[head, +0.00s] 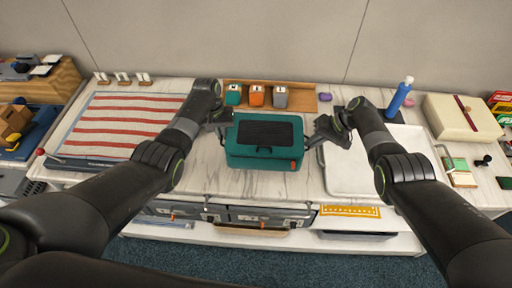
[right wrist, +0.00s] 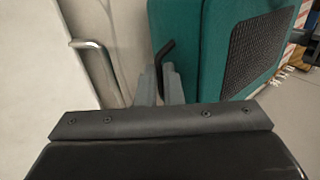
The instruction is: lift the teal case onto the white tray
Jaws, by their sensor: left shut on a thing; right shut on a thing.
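The teal case (head: 264,157) with a dark ribbed lid panel and an orange latch is in the middle of the head view, over the marble counter. My left gripper (head: 226,122) is shut at its left side and my right gripper (head: 312,140) is shut at its right side. In the right wrist view the fingers (right wrist: 166,84) are closed on a dark handle (right wrist: 164,54) on the case's side (right wrist: 182,32). The left grip is partly hidden. The white tray (head: 350,183) lies just right of the case, its near-left part bare. I cannot tell if the case touches the counter.
A red-striped cloth (head: 125,122) lies at left. Behind the case are small teal, orange and grey containers (head: 257,96) on a wooden board. A blue bottle (head: 398,98) stands behind the tray, and a cream box (head: 462,118) stands at right. A metal tray handle (right wrist: 98,62) rises beside the case.

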